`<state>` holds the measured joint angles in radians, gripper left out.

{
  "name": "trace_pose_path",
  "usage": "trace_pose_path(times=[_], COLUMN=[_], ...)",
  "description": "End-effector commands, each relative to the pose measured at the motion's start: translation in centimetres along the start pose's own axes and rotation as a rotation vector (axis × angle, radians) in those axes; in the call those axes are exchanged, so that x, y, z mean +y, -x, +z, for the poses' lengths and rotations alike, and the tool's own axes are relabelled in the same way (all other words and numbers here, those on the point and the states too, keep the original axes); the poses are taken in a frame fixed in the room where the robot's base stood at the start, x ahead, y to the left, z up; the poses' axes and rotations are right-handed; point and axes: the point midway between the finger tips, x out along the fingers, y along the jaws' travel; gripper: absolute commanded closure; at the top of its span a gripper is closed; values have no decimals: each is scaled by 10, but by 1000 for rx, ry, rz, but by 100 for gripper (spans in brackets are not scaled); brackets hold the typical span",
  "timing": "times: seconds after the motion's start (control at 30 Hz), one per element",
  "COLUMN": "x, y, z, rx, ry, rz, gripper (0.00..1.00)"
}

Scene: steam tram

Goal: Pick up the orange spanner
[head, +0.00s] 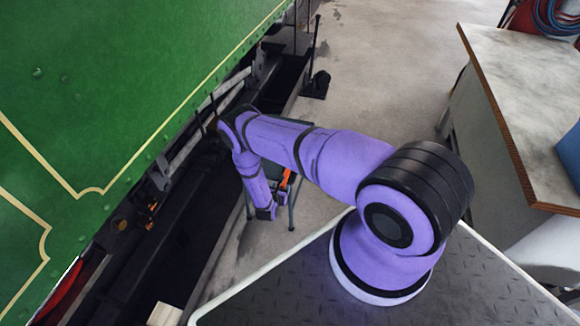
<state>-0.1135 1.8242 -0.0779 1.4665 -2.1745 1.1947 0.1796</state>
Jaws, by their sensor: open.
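An orange piece, which looks like the orange spanner (286,178), shows just right of my arm's lower link, over a small dark stool or stand (292,217) with thin legs. Most of the stand's top and part of the orange piece are hidden behind my purple arm. My gripper (268,212) points down at the near side of the stand, close to the orange piece in the picture. Its jaws are small and partly hidden here. It is open, and I see nothing held in it. I cannot tell its height above the stand.
The green tram side (110,80) fills the left, with dark running gear and a pit (180,250) below it. A workbench (535,110) stands at the right, with a blue object on it. A black post (316,85) stands beyond the stand.

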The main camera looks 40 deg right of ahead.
Motion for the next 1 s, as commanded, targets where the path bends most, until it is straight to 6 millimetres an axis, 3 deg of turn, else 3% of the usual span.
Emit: trace_pose_path(times=[0.23, 0.57, 0.67, 0.83, 1.0], x=[1, 2, 2, 2, 2], y=[-33, -40, -40, -40, -40], z=[-1, 0, 0, 0, 1], rx=[0, -1, -1, -1, -2], ry=[-3, -1, -1, -1, -1], rz=[-3, -1, -1, -1, -1], gripper=[39, 39, 58, 97, 100])
